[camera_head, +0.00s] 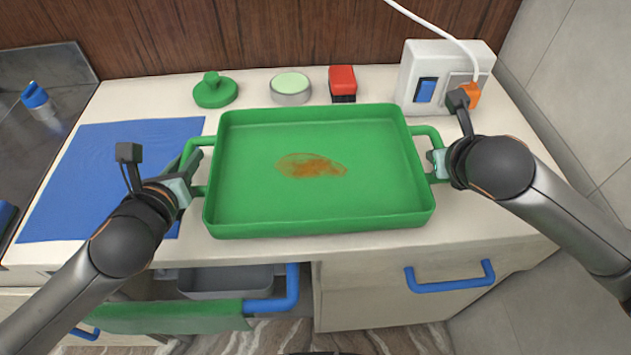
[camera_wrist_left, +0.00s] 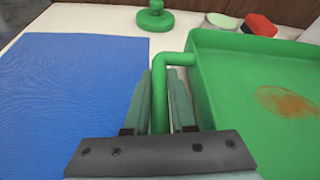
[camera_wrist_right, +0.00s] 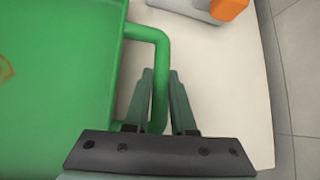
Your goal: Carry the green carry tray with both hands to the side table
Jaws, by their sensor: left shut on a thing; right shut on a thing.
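The green carry tray (camera_head: 370,205) is at the counter's middle, empty but for an orange-brown stain on its floor. It has a loop handle at each end. My left gripper (camera_head: 190,168) is shut on the tray's left handle; the left wrist view shows the handle bar (camera_wrist_left: 160,95) between its fingers. My right gripper (camera_head: 436,163) is shut on the right handle; the right wrist view shows that bar (camera_wrist_right: 161,85) between its fingers. I cannot tell whether the tray rests on the counter or hangs just above it. I cannot make out the side table.
Behind the tray stand a green lidded knob piece (camera_head: 215,92), a round pale-green-topped tin (camera_head: 291,88), a red-and-black block (camera_head: 342,83) and a white switch box (camera_head: 424,70) with a cable. A blue mat (camera_head: 100,165) lies left. An open drawer (camera_head: 225,283) juts out below.

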